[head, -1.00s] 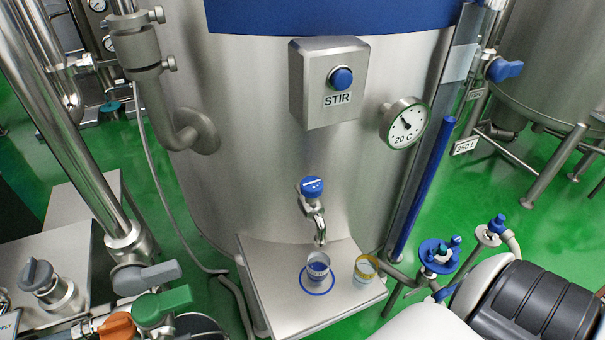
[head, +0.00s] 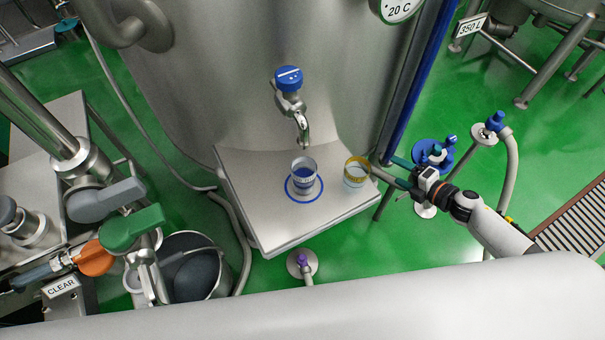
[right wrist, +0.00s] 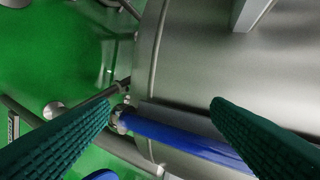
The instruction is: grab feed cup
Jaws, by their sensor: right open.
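Two clear cups stand upright on the steel shelf (head: 262,222) below the tap in the head view. The blue-marked cup (head: 303,178) stands inside a blue ring under the spout. The yellow-rimmed cup (head: 356,173) stands to its right, near the shelf's right edge. I cannot tell from markings which is the feed cup. My right gripper (head: 390,168) is open and empty just right of the yellow-rimmed cup, its green fingers pointing toward it. In the right wrist view the open fingers (right wrist: 160,105) show no cup between them. My left gripper is not in view.
The blue-topped tap (head: 289,80) hangs over the shelf from the steel tank (head: 230,95). A blue upright tube (head: 418,85) stands behind my right gripper. Blue-capped fittings (head: 434,152) stand close by it. Valves with green (head: 130,227) and orange (head: 92,258) handles are at left.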

